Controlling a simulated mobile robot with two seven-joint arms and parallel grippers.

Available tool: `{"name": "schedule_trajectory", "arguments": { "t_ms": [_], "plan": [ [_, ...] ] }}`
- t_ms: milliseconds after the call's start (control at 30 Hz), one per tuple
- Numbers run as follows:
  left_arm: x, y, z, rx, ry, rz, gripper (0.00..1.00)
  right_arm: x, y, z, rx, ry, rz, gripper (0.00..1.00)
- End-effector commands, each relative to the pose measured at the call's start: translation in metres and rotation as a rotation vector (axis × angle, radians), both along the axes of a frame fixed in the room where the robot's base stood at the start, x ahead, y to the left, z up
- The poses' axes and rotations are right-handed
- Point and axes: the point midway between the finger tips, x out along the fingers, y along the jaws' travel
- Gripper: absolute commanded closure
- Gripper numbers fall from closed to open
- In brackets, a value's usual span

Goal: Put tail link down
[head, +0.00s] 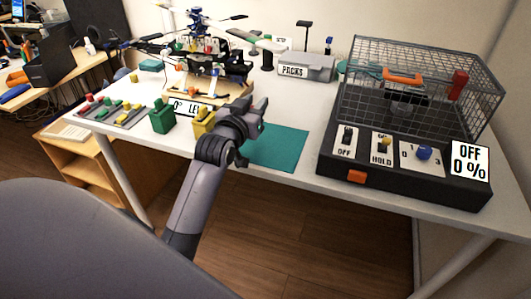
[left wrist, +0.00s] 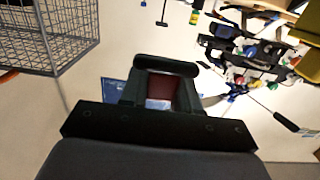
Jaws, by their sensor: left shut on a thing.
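My left gripper (head: 252,113) is above the front of the white table, at the upper left of the teal mat (head: 275,148). In the left wrist view its fingers (left wrist: 162,88) are closed around a small dark red piece (left wrist: 160,88), which I take to be the tail link. Most of that piece is hidden by the fingers, and in the head view it cannot be made out. A model helicopter (head: 205,50) stands on a wooden stand at the back left; it also shows in the left wrist view (left wrist: 250,60). My right gripper is not in view.
A black control box (head: 400,178) with a wire cage (head: 425,85) and "OFF 0%" display stands at the right. A grey PACKS box (head: 305,67) is behind. The teal mat's visible part is clear.

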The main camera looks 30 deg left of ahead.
Motion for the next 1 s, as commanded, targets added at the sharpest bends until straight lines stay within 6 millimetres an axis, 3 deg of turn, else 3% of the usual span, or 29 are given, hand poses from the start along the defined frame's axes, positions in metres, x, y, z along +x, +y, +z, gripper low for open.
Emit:
{"name": "schedule_trajectory", "arguments": {
  "t_ms": [200, 433, 667, 867, 1000],
  "plan": [
    [0.013, 0.017, -0.009, 0.000, 0.003, 0.014, 0.98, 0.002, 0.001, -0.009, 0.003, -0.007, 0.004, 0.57],
    [0.013, 0.017, -0.051, 0.000, 0.005, 0.014, 0.98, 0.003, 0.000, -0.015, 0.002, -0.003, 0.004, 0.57],
    [0.013, 0.017, -0.069, 0.000, 0.002, 0.014, 0.98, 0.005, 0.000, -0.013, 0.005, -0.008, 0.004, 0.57],
    [0.013, 0.017, -0.097, 0.000, 0.003, 0.015, 0.98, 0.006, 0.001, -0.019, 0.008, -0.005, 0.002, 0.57],
    [0.012, 0.017, -0.099, 0.001, -0.001, 0.015, 0.98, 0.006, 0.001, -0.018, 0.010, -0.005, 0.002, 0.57]
  ]
}}
